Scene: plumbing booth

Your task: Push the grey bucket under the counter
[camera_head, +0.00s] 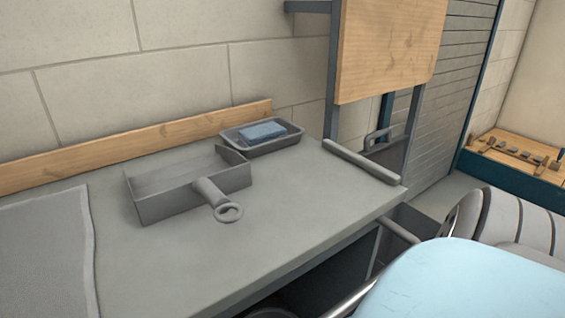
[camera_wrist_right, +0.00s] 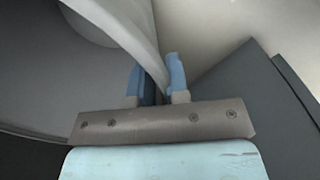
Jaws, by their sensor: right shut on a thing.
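The counter (camera_head: 285,225) is a grey worktop along the wall, with a dark opening under its front edge. The grey bucket is mostly hidden in the head view; a curved metallic edge (camera_head: 369,289) by my light-blue right arm looks like part of its rim. In the right wrist view, a large grey curved surface (camera_wrist_right: 45,75) on the left looks like the bucket. My right gripper (camera_wrist_right: 158,82) has blue fingertips and is shut on a thin pale edge, apparently the bucket's rim. The head view hides its fingertips. My left gripper is not in view.
On the counter are a grey open box with a ring-ended handle (camera_head: 160,207), a tray with a blue block (camera_head: 262,131) and a grey mat (camera_head: 45,260). A wooden board (camera_head: 390,50) stands behind. A bench with small tools (camera_head: 515,150) is at the far right.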

